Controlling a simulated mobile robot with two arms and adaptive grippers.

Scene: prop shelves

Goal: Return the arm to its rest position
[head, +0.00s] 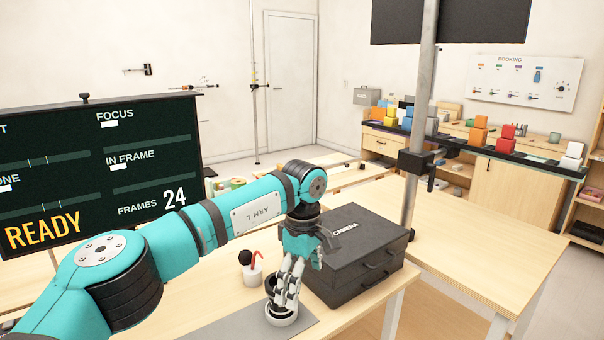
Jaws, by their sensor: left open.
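My left arm (240,212), teal and labelled ARM L, reaches in from the left over the near wooden table. My right gripper is not in view.
A black case marked CAMERA (362,262) stands close right of the gripper. A metal pole (416,120) rises behind the case. A dark READY screen (100,165) stands at left.

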